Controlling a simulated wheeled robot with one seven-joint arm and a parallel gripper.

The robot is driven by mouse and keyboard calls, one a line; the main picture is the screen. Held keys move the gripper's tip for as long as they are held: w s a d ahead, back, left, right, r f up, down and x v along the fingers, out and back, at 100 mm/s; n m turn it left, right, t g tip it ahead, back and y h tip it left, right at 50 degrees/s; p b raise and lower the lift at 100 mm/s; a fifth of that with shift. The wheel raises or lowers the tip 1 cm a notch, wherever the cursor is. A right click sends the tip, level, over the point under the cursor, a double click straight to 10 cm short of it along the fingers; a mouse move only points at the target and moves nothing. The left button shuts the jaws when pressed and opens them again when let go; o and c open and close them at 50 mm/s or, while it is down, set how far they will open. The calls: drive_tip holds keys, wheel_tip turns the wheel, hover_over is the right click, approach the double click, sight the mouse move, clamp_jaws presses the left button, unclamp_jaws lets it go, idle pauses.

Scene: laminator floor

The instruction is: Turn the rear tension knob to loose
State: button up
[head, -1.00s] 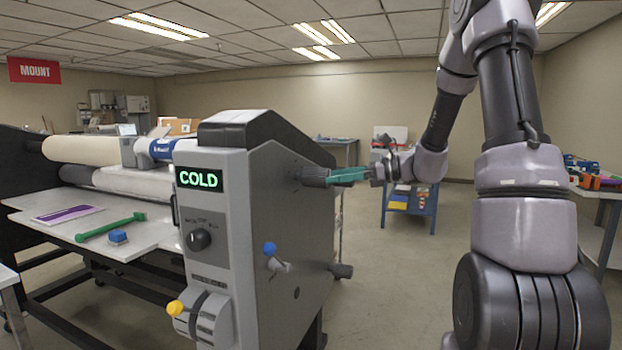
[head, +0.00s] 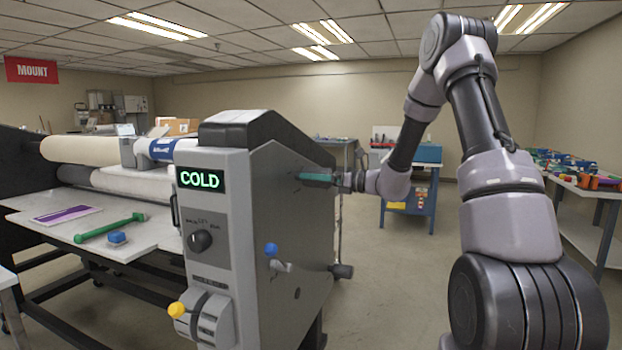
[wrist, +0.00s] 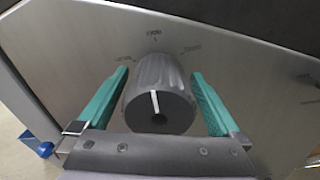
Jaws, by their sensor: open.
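In the wrist view, a dark grey ribbed knob (wrist: 158,90) sticks out from the laminator's side panel (wrist: 60,50). A white pointer line on its face points up, toward the middle one of three small marks on the panel. The marks are too blurred to read. My gripper (wrist: 160,95) is open, with one teal finger on each side of the knob and a visible gap at both sides. In the head view, my gripper (head: 316,178) is at the upper part of the panel and hides most of the knob.
A second dark knob (head: 342,271) sits lower on the panel, and a blue-tipped lever (head: 271,250) nearer the front. The control face has a COLD display (head: 200,180), a dial (head: 200,241) and a yellow-tipped lever (head: 177,310). A blue cart (head: 410,205) stands behind my arm.

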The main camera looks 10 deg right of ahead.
drive_tip(key=shift+w+a, duration=0.3)
drive_tip(key=shift+a, duration=0.25)
drive_tip(key=c, duration=1.3)
drive_tip(key=shift+n, duration=0.3)
drive_tip(key=n, duration=1)
drive_tip(key=shift+n, duration=1.6)
